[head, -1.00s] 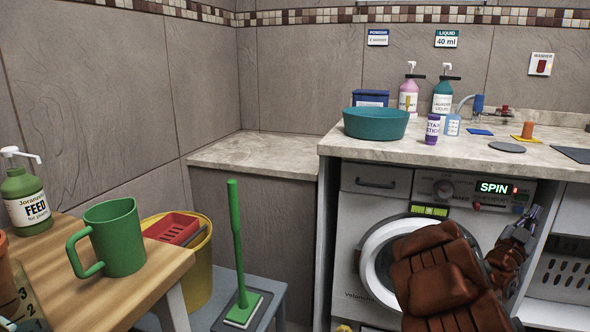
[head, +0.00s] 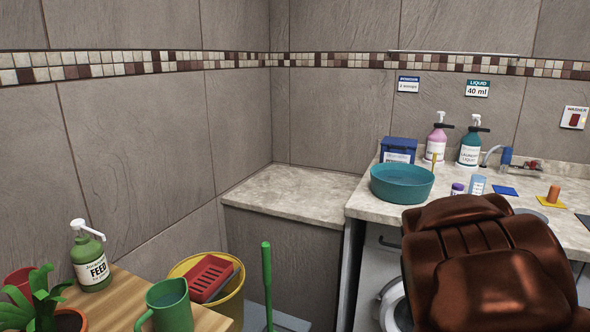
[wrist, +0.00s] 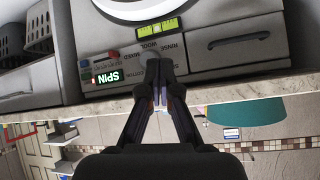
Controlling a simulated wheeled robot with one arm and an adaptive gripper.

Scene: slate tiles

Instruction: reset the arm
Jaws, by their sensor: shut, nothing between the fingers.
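My gripper (wrist: 156,78) shows in the wrist view with its two dark fingers closed together at the tips and nothing between them. The wrist view is upside down. The fingers appear in front of the washing machine's control panel (wrist: 205,60), near the lit SPIN display and the counter's edge; I see no contact. In the head view my brown arm fills the lower right, and my gripper is hidden behind it.
The stone counter (head: 375,208) holds a teal basin (head: 402,184), a blue box (head: 398,150), a pink bottle (head: 436,143) and a teal bottle (head: 470,148). At left, a wooden table (head: 118,300) bears a green mug (head: 170,305). A yellow bucket (head: 234,305) stands beside it.

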